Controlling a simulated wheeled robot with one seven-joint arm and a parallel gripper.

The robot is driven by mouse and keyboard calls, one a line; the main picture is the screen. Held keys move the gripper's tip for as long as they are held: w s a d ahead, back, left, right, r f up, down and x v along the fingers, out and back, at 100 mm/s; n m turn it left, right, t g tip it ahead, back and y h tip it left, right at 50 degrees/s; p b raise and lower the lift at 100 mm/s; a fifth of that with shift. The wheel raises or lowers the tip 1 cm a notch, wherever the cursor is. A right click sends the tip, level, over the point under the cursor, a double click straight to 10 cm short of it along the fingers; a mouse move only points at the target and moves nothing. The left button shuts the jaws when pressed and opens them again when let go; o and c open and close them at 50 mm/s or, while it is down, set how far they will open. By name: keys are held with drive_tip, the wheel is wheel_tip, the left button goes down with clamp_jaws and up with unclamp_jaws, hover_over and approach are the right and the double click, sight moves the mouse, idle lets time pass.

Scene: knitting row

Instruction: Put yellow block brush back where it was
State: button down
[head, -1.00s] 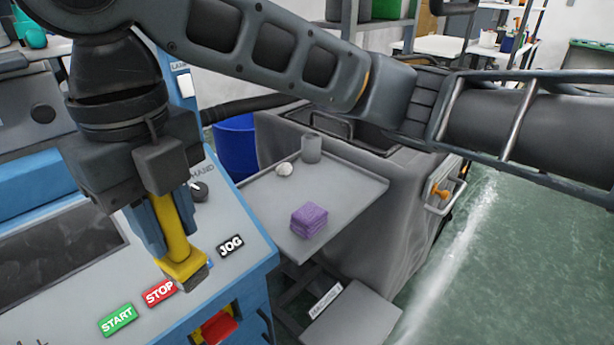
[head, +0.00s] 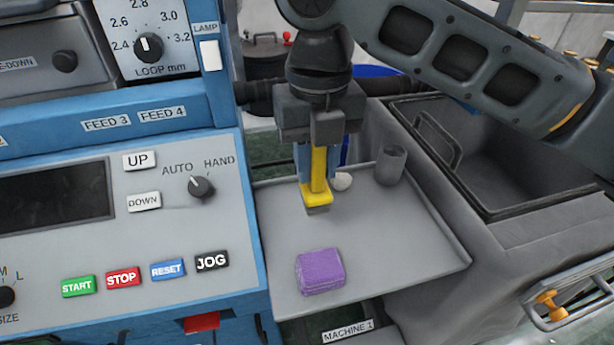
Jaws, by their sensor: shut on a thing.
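The yellow block brush (head: 318,180) hangs upright in my gripper (head: 318,160), with its yellow handle between the fingers and its grey bristle end down. My gripper is shut on it. The brush shows in front of the grey tray (head: 405,235), over its back left part. I cannot tell how far above the tray surface the bristles are.
The blue machine panel (head: 230,240) borders the tray's left. The tray's middle and right are bare.

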drive_tip(key=shift+w+a+f, duration=0.5)
drive_tip(key=shift+a+f, duration=0.15)
drive_tip(key=shift+a, duration=0.1)
drive_tip(key=shift+a+f+p, duration=0.1)
drive_tip(key=shift+f+p, duration=0.25)
drive_tip(key=shift+f, duration=1.55)
drive_tip(key=shift+f, duration=0.1)
drive_tip(key=c, duration=0.9)
unclamp_jaws()
wheel_tip(320, 180, up, 12)
drive_tip(key=shift+r+b, duration=0.15)
drive_tip(key=shift+b, duration=0.45)
